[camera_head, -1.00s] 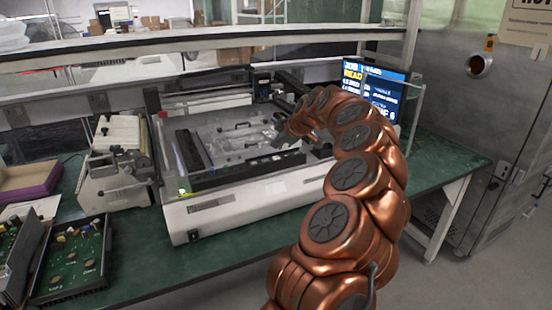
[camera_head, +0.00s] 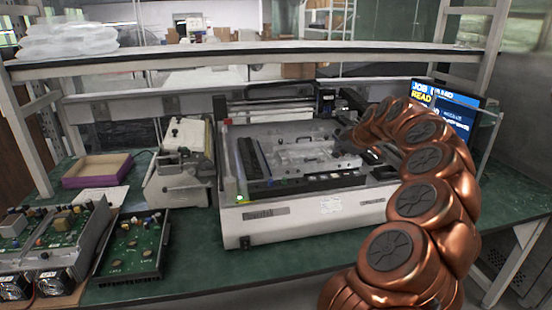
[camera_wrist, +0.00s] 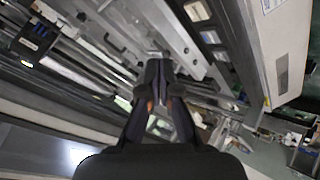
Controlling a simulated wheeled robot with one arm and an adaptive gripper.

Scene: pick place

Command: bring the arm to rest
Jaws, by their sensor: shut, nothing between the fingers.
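My copper-coloured arm (camera_head: 420,160) rises from the lower right and bends over the right part of a white bench machine. My gripper is at the far end of the arm, above the machine's open bed, and is small and partly hidden in the head view. In the wrist view my gripper (camera_wrist: 158,72) has its two dark fingers together with nothing between them. The machine's metal bed and rails fill the space beyond the fingertips. I cannot tell how far the tips are above the bed.
The white machine (camera_head: 300,218) stands on a green bench (camera_head: 195,265). A monitor (camera_head: 445,112) is behind the arm. A grey device (camera_head: 178,185), a purple-edged tray (camera_head: 95,178) and circuit boards (camera_head: 130,248) lie to the left. A shelf (camera_head: 250,56) runs above.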

